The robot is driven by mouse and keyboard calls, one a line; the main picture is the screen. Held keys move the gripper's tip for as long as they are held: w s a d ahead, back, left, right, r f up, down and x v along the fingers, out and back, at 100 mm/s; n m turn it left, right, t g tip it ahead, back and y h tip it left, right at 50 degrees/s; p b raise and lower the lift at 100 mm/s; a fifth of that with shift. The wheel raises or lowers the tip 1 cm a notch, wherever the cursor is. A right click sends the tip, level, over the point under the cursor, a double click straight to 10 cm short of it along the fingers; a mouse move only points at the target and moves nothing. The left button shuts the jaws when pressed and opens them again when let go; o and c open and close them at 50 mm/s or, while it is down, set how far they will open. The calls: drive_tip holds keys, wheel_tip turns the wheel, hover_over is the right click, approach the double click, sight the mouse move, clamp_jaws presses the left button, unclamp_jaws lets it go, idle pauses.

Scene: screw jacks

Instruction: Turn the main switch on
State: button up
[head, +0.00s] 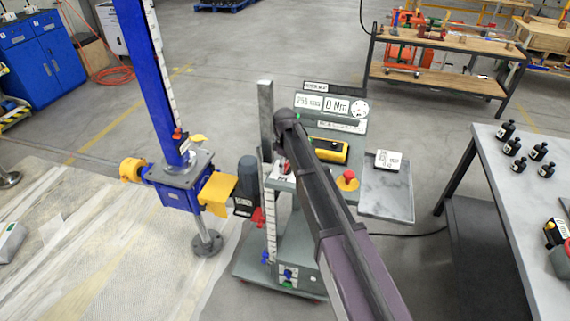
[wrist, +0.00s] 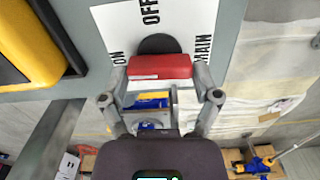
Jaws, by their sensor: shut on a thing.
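The main switch's red handle (wrist: 160,66) shows in the wrist view, in front of a dark round base (wrist: 159,44). It sits on a white label plate (wrist: 108,22) with "ON" at left, "OFF" at the top and "MAIN" at right. My gripper (wrist: 160,76) has one finger at each end of the red handle and is shut on it. In the head view my arm comes from the lower right to the grey control console (head: 339,127) and hides most of the switch and my gripper.
The console carries a yellow-and-black device (head: 328,150), a red mushroom button (head: 347,181) and a display panel (head: 335,105). A blue screw jack (head: 178,185) stands left of it. A table (head: 500,190) with several black bottles is at right.

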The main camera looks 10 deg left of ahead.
drive_tip(key=shift+s+n, duration=0.1)
drive_tip(key=shift+n, duration=0.4)
drive_tip(key=o, duration=1)
drive_tip(key=shift+c, duration=0.2)
drive_tip(key=shift+m, duration=0.5)
